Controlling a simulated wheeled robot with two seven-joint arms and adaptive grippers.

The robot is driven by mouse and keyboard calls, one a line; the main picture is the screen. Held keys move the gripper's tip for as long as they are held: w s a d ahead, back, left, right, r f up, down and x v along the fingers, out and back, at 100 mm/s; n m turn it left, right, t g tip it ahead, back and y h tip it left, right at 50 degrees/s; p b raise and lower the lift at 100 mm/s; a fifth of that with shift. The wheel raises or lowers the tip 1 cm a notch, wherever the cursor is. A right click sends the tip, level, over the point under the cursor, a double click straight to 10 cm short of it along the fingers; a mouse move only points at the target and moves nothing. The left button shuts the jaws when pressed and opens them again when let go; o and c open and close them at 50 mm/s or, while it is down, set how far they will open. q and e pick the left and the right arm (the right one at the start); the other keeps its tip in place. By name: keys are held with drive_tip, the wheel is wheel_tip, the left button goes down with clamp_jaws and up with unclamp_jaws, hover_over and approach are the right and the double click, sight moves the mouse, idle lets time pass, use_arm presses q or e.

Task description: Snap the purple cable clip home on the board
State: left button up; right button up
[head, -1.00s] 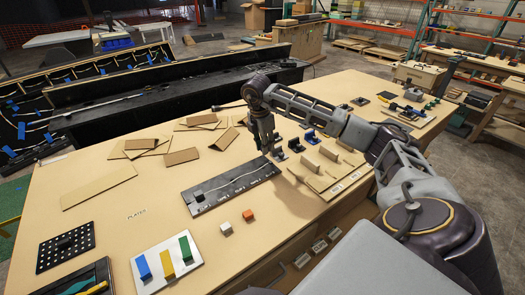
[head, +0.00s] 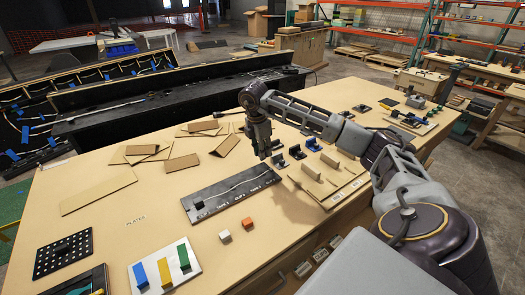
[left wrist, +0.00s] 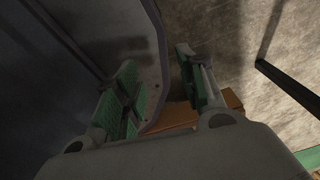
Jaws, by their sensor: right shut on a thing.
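The dark board (head: 212,206) lies on the tan table, with a pale cable (head: 240,188) along it and small white lettering on its near edge. My right gripper (head: 265,156) points down just beyond the board's right end. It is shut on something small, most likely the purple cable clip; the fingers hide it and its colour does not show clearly. I cannot tell whether it touches the board. My left gripper (left wrist: 158,92) shows only in the left wrist view, its green-padded fingers apart with nothing gripped between them.
Dark and blue brackets (head: 297,152) stand right of my right gripper, beside a tan panel with upright blocks (head: 325,168). A white cube (head: 225,236) and an orange cube (head: 247,224) lie in front of the board. Cardboard pieces (head: 183,163) lie behind it.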

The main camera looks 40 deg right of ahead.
drive_tip(key=b, duration=0.3)
hover_over(264, 174)
drive_tip(key=shift+w+a+f, duration=0.1)
drive_tip(key=shift+a+f, duration=0.05)
drive_tip(key=shift+f, duration=1.05)
drive_tip(key=shift+a+f, duration=0.1)
drive_tip(key=shift+f, duration=1.4)
drive_tip(key=shift+f+b, duration=0.25)
drive_tip(key=shift+b, duration=0.1)
drive_tip(key=shift+f, duration=0.3)
use_arm(q)
drive_tip(key=f, duration=0.1)
drive_tip(key=a+f, duration=0.1)
drive_tip(key=f, duration=0.2)
drive_tip(key=shift+w+a+f, duration=0.1)
drive_tip(key=shift+w+a, duration=0.25)
drive_tip(key=shift+a+f+b, duration=0.15)
drive_tip(key=shift+b, duration=0.15)
use_arm(e)
drive_tip(key=shift+f, duration=0.25)
use_arm(q)
drive_tip(key=shift+f+b, duration=0.55)
use_arm(e)
drive_tip(key=shift+f, duration=0.9)
